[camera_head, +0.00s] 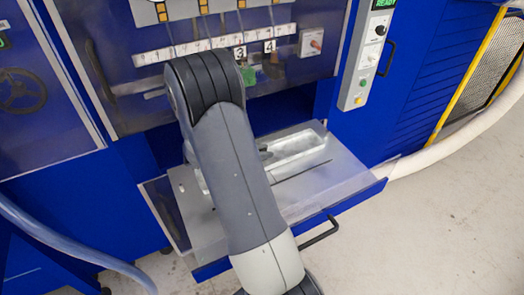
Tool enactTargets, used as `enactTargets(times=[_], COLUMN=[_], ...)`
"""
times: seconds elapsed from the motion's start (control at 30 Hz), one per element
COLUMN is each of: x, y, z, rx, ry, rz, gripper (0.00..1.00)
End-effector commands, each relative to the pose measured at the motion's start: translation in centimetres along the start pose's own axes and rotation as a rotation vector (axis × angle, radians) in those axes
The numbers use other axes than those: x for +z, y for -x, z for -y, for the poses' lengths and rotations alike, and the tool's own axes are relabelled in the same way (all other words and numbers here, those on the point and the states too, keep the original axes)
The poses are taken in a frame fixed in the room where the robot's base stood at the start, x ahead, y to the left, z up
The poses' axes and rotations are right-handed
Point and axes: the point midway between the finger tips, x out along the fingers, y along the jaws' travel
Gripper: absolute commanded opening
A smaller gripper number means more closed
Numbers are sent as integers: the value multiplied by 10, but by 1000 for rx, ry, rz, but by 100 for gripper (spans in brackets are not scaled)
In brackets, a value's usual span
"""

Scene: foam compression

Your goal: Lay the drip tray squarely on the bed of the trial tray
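The trial tray (345,190) is a pulled-out blue-framed drawer with a flat grey bed and a black front handle. A pale, shallow oblong pan, which looks like the drip tray (303,150), is over the back right part of the bed. Its left part is hidden behind my arm. I cannot tell whether it rests flat or is held slightly above the bed. My gripper is mostly hidden behind my arm. A small dark part (264,152) at the pan's visible left end may be a fingertip. Its opening does not show.
The blue machine (355,130) stands behind the drawer, with clear panels and a control box (371,45). Clear side walls edge the drawer. A pale hose (440,150) runs right and a blue hose (70,252) left. The bed's front right is bare.

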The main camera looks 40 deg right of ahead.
Motion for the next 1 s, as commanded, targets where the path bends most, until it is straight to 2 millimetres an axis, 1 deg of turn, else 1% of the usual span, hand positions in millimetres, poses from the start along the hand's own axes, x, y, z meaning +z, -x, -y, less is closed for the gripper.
enactTargets(times=[0.03, 0.1, 0.37, 0.47, 0.57, 0.8, 0.9, 1.0], x=[0, 0, 2, 2, 1, 1, 1, 2], y=[0, 0, 1, 6, 22, 75, 94, 108], z=[0, 0, 0, -1, -1, -1, -1, -1], rx=[0, 0, 0, 2, 5, 6, 5, 4], ry=[0, 0, 0, -1, -2, -2, -1, -1], rz=[0, 0, 0, 0, 0, -1, -1, 0], gripper=[27, 32, 32, 32, 32, 32, 32, 32])
